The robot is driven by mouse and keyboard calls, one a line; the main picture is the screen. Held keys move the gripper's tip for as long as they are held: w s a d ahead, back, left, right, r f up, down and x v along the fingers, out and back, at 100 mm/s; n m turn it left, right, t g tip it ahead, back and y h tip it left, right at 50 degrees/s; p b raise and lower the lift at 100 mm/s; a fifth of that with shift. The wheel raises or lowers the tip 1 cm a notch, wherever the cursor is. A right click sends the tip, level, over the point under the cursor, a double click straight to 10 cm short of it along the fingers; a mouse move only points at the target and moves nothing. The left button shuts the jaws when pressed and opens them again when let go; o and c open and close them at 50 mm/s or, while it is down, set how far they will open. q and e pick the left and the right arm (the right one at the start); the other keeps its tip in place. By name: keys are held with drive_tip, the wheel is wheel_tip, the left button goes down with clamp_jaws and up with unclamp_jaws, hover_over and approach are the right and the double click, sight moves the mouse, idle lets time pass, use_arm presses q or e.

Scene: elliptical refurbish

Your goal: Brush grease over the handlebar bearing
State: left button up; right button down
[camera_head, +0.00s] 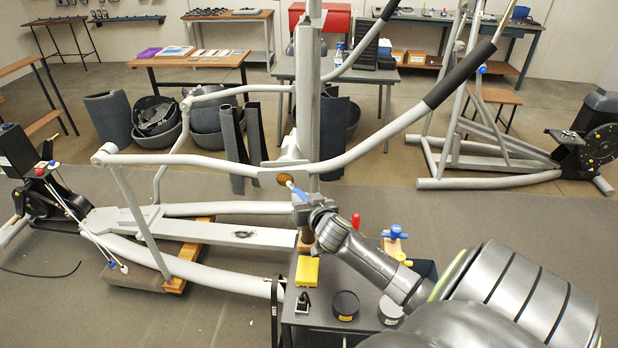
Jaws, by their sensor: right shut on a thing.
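The elliptical's grey handlebar (380,148) with a black grip runs across the middle. Its bearing (285,179) is a brown-amber round face at the pivot beside the upright post. My right gripper (308,204) is just below and right of the bearing, shut on a small brush (298,191) with a blue handle. The brush points up and left, and its pale tip overlaps the edge of the bearing in the picture. I cannot tell whether they touch. The fingers are small and partly hidden by my arm. My left gripper is not in view.
A dark cart (318,322) below my right arm holds a yellow block (307,270), a round black tin (345,305) and a blue-knobbed clamp (394,233). The elliptical frame rests on wooden blocks (184,262). Tables and bins stand behind. Grey mat is open at left front.

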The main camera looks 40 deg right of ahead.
drive_tip(key=shift+w+a+r+p, duration=0.35)
drive_tip(key=shift+r+p, duration=0.25)
drive_tip(key=shift+r, duration=0.05)
drive_tip(key=w+a, duration=0.2)
drive_tip(key=shift+w, duration=0.3)
idle(2.2)
drive_tip(key=shift+s, duration=0.1)
